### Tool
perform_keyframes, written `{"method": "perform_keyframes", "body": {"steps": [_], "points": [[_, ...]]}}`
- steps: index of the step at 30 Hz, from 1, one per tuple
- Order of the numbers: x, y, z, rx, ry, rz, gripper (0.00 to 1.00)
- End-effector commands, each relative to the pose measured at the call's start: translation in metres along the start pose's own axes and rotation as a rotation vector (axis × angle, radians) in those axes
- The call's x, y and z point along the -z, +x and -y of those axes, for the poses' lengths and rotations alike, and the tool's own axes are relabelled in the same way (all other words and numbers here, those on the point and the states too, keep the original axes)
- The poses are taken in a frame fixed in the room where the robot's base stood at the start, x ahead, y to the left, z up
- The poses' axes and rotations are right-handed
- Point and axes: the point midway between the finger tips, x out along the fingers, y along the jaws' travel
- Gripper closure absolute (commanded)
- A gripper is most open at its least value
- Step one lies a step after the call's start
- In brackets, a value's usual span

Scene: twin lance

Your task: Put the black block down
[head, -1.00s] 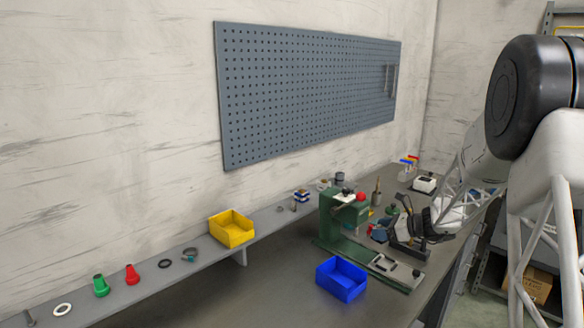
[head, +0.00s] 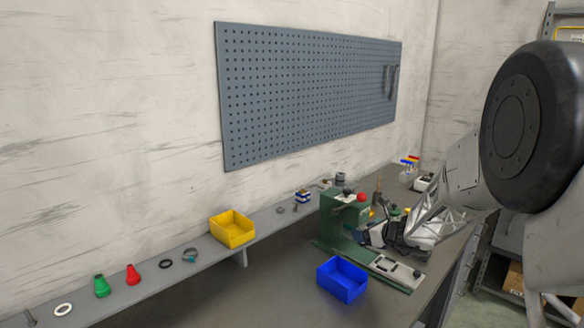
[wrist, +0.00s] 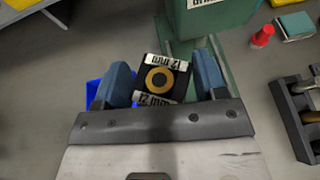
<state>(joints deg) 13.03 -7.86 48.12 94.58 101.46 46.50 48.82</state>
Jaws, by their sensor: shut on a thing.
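The black block (wrist: 163,76) has a brass ring on its face and white "12 mm" labels. In the wrist view it sits between the blue fingers of my gripper (wrist: 163,66), which is shut on it. The head view shows my gripper (head: 372,235) beside the green machine, above its base. The block cannot be made out clearly there. The wrist view shows the block above the bench, with what lies directly under it hidden.
The green machine (head: 343,214) stands close by; it also shows in the wrist view (wrist: 215,20). A blue bin (head: 341,281) is in front, partly behind my fingers in the wrist view (wrist: 96,90). A dark rack (wrist: 297,112) is at the right. A yellow bin (head: 232,230) sits on the shelf.

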Motion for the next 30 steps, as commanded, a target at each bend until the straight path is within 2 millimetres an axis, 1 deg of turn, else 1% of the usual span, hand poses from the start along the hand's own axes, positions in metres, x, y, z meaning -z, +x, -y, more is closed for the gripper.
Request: {"method": "perform_keyframes", "body": {"steps": [15,30], "points": [[0.001,0.005,-0.021,0.144,0.057,0.002,0.65],[0.005,0.007,-0.035,0.258,0.105,0.002,0.65]]}}
